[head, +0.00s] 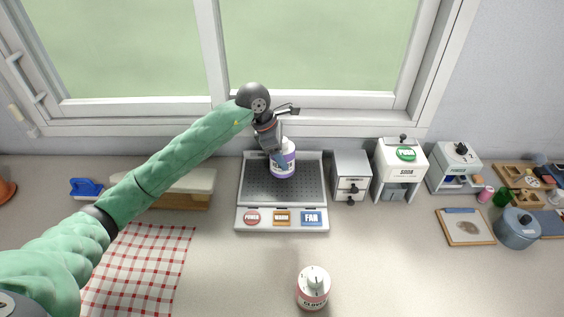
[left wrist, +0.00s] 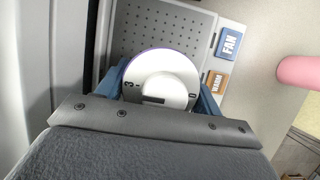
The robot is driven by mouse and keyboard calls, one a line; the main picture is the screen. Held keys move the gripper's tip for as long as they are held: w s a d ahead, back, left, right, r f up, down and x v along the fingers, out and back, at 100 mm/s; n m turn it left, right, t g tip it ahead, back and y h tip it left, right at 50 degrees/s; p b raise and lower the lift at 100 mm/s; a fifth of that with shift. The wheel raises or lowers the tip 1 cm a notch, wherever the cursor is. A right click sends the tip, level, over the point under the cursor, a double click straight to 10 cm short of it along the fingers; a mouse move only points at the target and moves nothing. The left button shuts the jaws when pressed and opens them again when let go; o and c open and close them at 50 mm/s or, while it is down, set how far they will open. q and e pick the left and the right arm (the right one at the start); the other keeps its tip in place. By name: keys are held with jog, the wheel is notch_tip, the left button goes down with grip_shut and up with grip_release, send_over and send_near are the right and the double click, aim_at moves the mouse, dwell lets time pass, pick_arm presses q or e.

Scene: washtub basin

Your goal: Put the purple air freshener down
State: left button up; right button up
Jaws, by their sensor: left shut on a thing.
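The purple air freshener (head: 283,163) is a white and purple canister with a white top. It is upright at the perforated grey plate of a device with buttons (head: 257,193). I cannot tell whether its base touches the plate. My left gripper (head: 272,143) is shut on the air freshener from above and behind. In the left wrist view the white round top of the air freshener (left wrist: 162,78) sits between the blue fingers (left wrist: 160,92). My right gripper is not in view.
A white and pink canister (head: 313,287) stands in front. A drawer box (head: 351,175) and soda dispenser (head: 400,168) stand right of the device. A checked cloth (head: 145,265) lies left. The window (head: 320,50) is behind. The counter's front middle is mostly clear.

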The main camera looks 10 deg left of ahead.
pick_arm(q)
notch_tip(320, 180, down, 3)
jog(key=shift+f, duration=0.55)
jog(key=shift+f+b, duration=0.1)
jog(key=shift+b, duration=0.2)
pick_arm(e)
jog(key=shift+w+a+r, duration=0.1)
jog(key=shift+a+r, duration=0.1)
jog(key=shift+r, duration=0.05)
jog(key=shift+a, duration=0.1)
